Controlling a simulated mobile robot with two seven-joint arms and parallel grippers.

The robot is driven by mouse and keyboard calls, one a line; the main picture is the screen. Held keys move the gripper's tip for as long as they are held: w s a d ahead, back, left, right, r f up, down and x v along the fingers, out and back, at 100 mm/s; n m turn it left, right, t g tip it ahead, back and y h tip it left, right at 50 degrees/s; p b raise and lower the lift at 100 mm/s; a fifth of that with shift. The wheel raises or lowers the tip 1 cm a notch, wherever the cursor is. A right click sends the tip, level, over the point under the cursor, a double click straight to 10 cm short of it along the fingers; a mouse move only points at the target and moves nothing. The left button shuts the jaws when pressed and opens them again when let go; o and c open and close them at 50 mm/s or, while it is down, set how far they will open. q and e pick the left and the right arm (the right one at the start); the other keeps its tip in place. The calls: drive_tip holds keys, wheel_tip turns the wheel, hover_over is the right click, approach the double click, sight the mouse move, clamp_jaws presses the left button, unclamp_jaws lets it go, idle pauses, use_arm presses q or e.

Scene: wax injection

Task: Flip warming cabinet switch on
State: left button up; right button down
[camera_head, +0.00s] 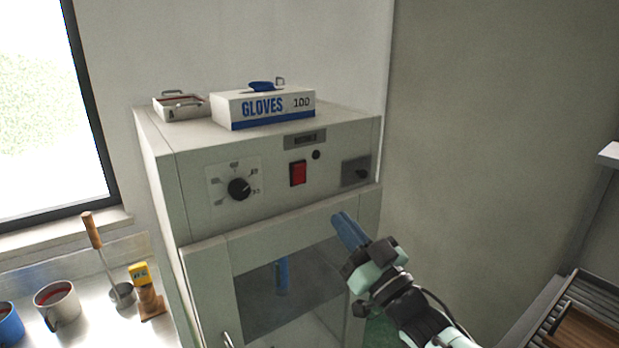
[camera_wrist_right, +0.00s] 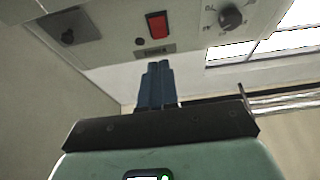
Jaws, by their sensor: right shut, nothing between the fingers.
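The warming cabinet (camera_head: 205,215) is a pale box with a control panel above a glass door. Its red rocker switch (camera_head: 298,173) sits in the middle of the panel; the switch also shows in the right wrist view (camera_wrist_right: 157,25), beyond the fingertips. I cannot tell the switch's position. My right gripper (camera_head: 343,220) has blue fingers, shut and empty, in front of the cabinet, below and to the right of the switch and apart from it. The fingers also show in the right wrist view (camera_wrist_right: 155,70), pointing towards the panel. My left gripper is not in view.
A black dial (camera_head: 239,188) is left of the switch and a dark latch plate (camera_head: 356,172) right of it. A glove box (camera_head: 264,108) and a small metal tin (camera_head: 181,106) stand on top. Mugs (camera_head: 57,304) stand on the left counter. Space before the panel is clear.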

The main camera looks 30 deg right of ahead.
sight(300, 168)
drive_tip(key=p+x, duration=0.3)
drive_tip(key=x, duration=0.9)
drive_tip(key=shift+w+d, duration=0.1)
drive_tip(key=shift+w, duration=0.05)
drive_tip(key=r+g+p, duration=0.1)
drive_tip(key=p, duration=0.1)
drive_tip(key=shift+w+r+p, duration=0.15)
drive_tip(key=shift+p, duration=0.25)
drive_tip(key=shift+f, duration=0.3)
drive_tip(key=shift+b, duration=0.35)
drive_tip(key=shift+f, duration=0.1)
